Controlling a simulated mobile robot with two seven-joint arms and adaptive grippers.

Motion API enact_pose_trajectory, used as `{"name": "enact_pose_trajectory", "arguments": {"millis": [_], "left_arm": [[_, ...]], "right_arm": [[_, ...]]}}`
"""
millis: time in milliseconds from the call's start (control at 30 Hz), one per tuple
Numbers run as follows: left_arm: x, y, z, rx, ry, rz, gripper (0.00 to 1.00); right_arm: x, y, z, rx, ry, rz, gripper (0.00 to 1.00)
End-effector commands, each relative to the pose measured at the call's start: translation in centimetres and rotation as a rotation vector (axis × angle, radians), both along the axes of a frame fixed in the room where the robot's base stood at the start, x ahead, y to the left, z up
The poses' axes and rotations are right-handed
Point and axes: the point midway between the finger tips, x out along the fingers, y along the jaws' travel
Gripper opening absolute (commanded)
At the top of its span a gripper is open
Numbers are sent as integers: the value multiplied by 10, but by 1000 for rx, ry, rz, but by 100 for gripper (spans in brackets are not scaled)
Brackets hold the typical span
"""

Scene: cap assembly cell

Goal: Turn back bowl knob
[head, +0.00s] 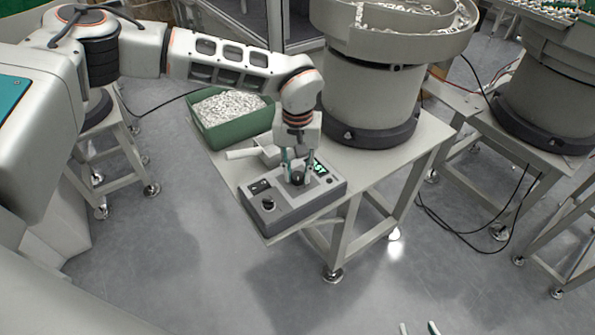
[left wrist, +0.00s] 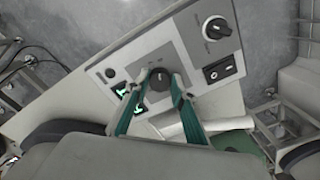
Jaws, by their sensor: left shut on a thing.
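The control box (head: 325,193) is grey with a light top and sits on the front corner of the table. My left gripper (head: 298,177) points down at it, its fingers on either side of a dark round knob. In the left wrist view the fingertips (left wrist: 161,78) are shut on that knob (left wrist: 159,80). The knob's pale pointer mark shows only faintly. A second dark knob (left wrist: 216,28) with a white pointer line and a black rocker switch (left wrist: 218,70) are on the same box. A lit green display (head: 319,166) is partly hidden by a finger. My right gripper's fingertips (head: 419,328) show apart at the bottom edge.
A green bin (head: 234,130) of small white parts stands behind the box. A large bowl feeder (head: 370,95) stands right of it on the table (head: 408,155). A second feeder (head: 550,105) is at the far right. The floor in front is clear.

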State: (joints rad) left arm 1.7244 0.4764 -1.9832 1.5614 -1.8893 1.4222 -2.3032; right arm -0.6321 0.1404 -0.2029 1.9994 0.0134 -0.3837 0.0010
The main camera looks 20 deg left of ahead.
Motion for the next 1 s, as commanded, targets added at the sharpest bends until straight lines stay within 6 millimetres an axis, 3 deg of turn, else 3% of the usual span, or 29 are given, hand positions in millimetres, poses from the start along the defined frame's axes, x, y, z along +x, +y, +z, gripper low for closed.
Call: {"name": "enact_pose_trajectory", "arguments": {"millis": [367, 667, 1000], "left_arm": [[0, -1, 3, 0, -1, 156, 3], [0, -1, 3, 0, -1, 427, 3], [1, -1, 2, 0, 0, 751, 3]], "right_arm": [[-1, 2, 10, 10, 1, -1, 40], [-9, 7, 19, 27, 13, -1, 40], [-4, 6, 39, 24, 3, -2, 40]]}}
